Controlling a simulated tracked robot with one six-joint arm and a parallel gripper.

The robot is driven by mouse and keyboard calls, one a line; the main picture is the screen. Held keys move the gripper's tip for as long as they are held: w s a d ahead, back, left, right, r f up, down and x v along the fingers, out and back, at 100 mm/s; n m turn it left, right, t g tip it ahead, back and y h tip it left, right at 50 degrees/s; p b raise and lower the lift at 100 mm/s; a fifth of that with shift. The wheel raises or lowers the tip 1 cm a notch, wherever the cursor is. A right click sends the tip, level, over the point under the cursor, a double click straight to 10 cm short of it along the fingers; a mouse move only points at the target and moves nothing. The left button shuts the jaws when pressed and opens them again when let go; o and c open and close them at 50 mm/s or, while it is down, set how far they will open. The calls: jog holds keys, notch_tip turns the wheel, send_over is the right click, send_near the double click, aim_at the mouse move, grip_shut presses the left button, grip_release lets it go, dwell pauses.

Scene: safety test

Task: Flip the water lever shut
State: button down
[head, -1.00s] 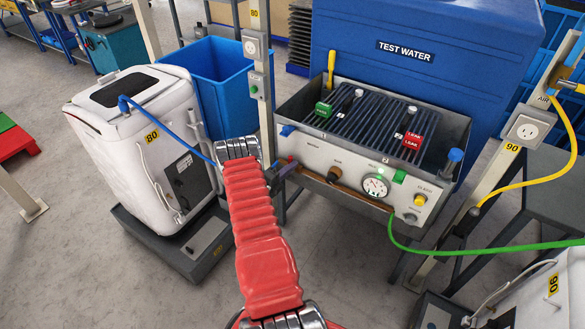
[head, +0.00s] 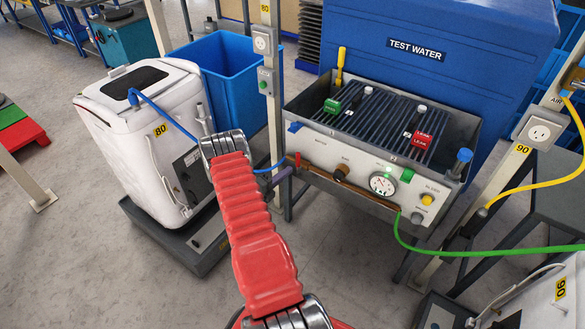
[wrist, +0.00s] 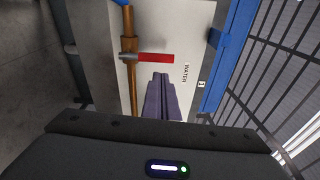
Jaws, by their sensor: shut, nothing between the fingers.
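The water lever is a red handle on a copper pipe. In the wrist view the lever (wrist: 152,58) sticks out sideways from the pipe (wrist: 129,75), across its line, beside the printed word WATER. In the head view the lever (head: 297,159) is a small red piece at the left end of the test bench's front panel (head: 335,165).
A blue hose (head: 170,118) runs from the white machine (head: 135,130) behind my arm toward the bench. A green hose (head: 450,250) leaves the bench at right. The floor at lower left is clear.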

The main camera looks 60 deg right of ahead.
jog(key=v, duration=0.6)
jog(key=shift+a, duration=0.15)
dwell(0.5)
